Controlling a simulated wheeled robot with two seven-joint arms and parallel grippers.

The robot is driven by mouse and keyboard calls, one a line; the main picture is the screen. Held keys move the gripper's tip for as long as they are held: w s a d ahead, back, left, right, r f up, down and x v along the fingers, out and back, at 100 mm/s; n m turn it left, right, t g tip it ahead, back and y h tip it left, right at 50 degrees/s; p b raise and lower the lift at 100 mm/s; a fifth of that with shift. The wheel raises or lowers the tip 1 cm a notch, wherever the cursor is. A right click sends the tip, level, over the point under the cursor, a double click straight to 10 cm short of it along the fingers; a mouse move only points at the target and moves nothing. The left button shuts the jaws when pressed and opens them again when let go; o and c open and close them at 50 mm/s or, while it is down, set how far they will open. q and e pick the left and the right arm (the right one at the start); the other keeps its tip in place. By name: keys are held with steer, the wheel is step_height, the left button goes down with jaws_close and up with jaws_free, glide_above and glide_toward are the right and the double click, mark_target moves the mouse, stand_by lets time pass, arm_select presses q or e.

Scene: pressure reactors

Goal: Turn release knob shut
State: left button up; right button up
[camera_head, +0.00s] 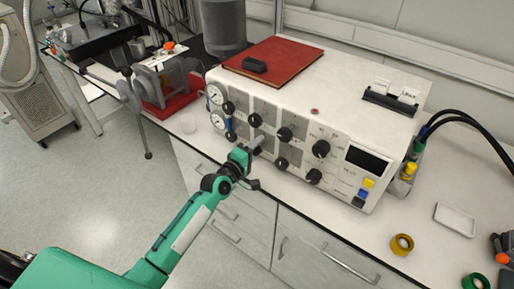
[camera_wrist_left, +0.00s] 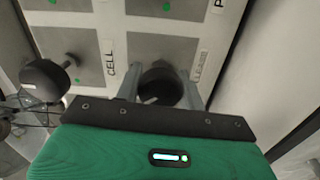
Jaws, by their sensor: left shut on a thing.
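The pressure reactor's control box (camera_head: 330,115) is a white unit with several black knobs on its sloped front. My left gripper (camera_head: 257,144) reaches its lower left part, in front of the panel. In the left wrist view, the left gripper (camera_wrist_left: 162,92) has its two grey fingers on either side of a black knob (camera_wrist_left: 160,82), shut on it. A partly legible label beside this knob appears to read "RELEASE". The knob has a pale pointer line. In the head view this knob is hidden behind the gripper. My right gripper is not in view.
Another black knob (camera_wrist_left: 45,78) by the "CELL" label stands left in the left wrist view. Two gauges (camera_head: 216,107) are on the panel's left side. A red book (camera_head: 275,62) lies on top. A yellow tape roll (camera_head: 402,244) and white tray (camera_head: 455,219) lie on the bench at right.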

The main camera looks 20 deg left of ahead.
arm_select(q)
steer(key=m, duration=0.4)
steer(key=shift+m, duration=0.3)
steer(key=shift+m+p, duration=0.35)
steer(key=shift+m, duration=1.25)
steer(key=shift+f, duration=0.1)
steer(key=o, duration=1)
steer(key=shift+c, duration=0.2)
steer(key=shift+s+a, duration=0.15)
steer(key=shift+s, duration=0.3)
steer(key=b+v, duration=0.2)
steer(key=v, duration=1.1)
